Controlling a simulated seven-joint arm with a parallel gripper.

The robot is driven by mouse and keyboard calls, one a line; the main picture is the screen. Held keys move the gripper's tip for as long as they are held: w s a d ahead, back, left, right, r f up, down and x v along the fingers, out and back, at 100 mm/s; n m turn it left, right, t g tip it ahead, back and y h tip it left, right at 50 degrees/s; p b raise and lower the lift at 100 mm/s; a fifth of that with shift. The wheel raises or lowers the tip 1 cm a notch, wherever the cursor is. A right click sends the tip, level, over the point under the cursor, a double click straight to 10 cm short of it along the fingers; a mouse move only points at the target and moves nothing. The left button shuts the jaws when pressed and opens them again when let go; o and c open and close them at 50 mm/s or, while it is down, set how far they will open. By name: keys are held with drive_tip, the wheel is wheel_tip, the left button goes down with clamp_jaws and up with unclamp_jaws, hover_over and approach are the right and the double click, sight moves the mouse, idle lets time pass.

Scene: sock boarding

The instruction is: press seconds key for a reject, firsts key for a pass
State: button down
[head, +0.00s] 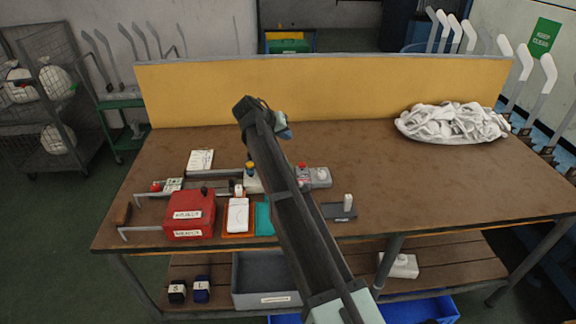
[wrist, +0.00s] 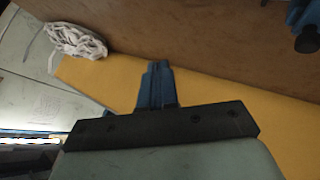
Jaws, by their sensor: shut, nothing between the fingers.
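A grey block (head: 315,178) with a red button and a pale round part stands mid-table, partly behind my arm. To its left, a pale block (head: 252,182) bears a blue and yellow top. I cannot tell which of these is the seconds key or the firsts key. A red box (head: 190,213) with two white labels, too small to read surely, sits at the front left. My gripper (head: 283,128) is raised before the yellow back panel, away from these things. In the wrist view its blue fingers (wrist: 157,72) are together and empty.
A white item (head: 238,215) lies on an orange tray beside a teal piece (head: 264,219). A white sock-like heap (head: 452,122) lies at the back right. A yellow panel (head: 330,90) closes off the table's back. The right of the table (head: 450,180) is clear.

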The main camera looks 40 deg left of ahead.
drive_tip(key=shift+f, duration=4.4)
drive_tip(key=shift+f, duration=0.1)
drive_tip(key=shift+f, duration=0.3)
drive_tip(key=shift+f, duration=0.7)
drive_tip(key=shift+r, duration=1.1)
drive_tip(key=shift+r, duration=2.5)
